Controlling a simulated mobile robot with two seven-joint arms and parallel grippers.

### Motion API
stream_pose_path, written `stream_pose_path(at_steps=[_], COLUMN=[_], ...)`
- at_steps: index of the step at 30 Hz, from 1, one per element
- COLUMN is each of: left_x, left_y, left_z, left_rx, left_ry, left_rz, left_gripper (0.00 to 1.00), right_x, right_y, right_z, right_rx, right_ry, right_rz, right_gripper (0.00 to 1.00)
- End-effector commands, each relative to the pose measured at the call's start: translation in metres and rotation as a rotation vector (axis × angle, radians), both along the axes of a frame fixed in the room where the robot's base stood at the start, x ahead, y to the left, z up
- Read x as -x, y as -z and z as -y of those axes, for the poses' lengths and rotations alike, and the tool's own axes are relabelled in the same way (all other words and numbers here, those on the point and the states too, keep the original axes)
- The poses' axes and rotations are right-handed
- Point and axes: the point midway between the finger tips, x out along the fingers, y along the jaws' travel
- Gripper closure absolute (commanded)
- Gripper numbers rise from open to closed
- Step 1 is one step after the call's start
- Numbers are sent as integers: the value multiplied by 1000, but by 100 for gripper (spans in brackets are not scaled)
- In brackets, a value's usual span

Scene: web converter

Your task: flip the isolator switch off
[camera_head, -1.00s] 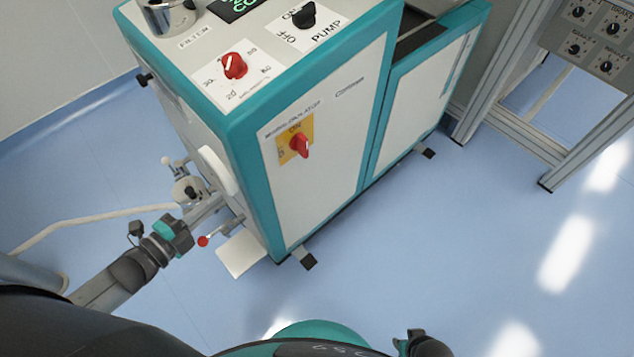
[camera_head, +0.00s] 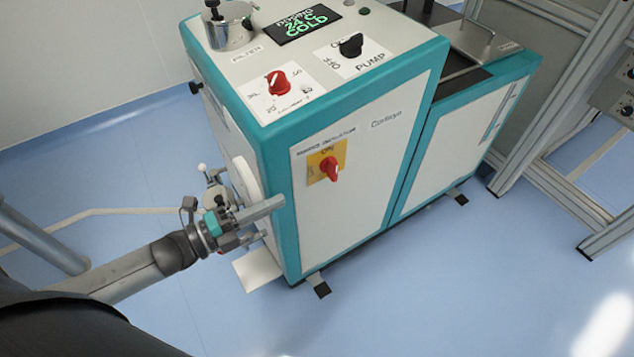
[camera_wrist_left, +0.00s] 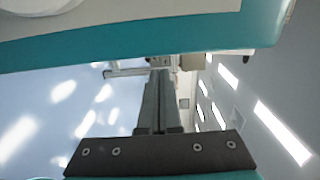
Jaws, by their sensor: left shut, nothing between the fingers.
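The isolator switch (camera_head: 328,167) is a red rotary handle on a yellow plate, on the front panel of the white and teal machine (camera_head: 345,215). Its handle leans from upper left to lower right, below the word ON. My left gripper (camera_head: 282,202) is shut and empty, in front of the machine's left edge, left of and lower than the switch and apart from it. In the left wrist view its closed fingers (camera_wrist_left: 158,78) point towards the cabinet's teal edge (camera_wrist_left: 140,38); the switch is not in that view. My right gripper is not in view.
A red dial (camera_head: 278,84) and a black pump knob (camera_head: 351,45) sit on the machine's top, beside a green display (camera_head: 293,22). A white round part (camera_head: 246,183) sticks out of its left side. An aluminium frame (camera_head: 550,150) stands right. Floor in front is clear.

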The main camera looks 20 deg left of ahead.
Motion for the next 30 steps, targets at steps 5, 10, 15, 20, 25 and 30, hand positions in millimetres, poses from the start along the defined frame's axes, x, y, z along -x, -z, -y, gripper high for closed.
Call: stream_pose_path(at_steps=[5, 10, 15, 20, 25, 30], left_x=[-27, -49, -65, -76, -81, -82], left_y=[0, 1, 1, 1, 0, 0], left_z=[21, 38, 51, 59, 63, 64], left_rx=[2, 2, 0, 1, 1, 1], left_ry=[1, 1, 1, 0, -1, -1], left_rz=[5, 4, 2, 0, -1, -2], left_gripper=[100, 100, 100, 100, 100, 100], right_x=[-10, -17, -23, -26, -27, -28], right_y=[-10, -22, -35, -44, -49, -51], right_z=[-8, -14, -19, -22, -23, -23], right_rx=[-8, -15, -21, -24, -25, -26], right_ry=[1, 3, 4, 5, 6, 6], right_rz=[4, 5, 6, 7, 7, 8], right_gripper=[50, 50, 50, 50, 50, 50])
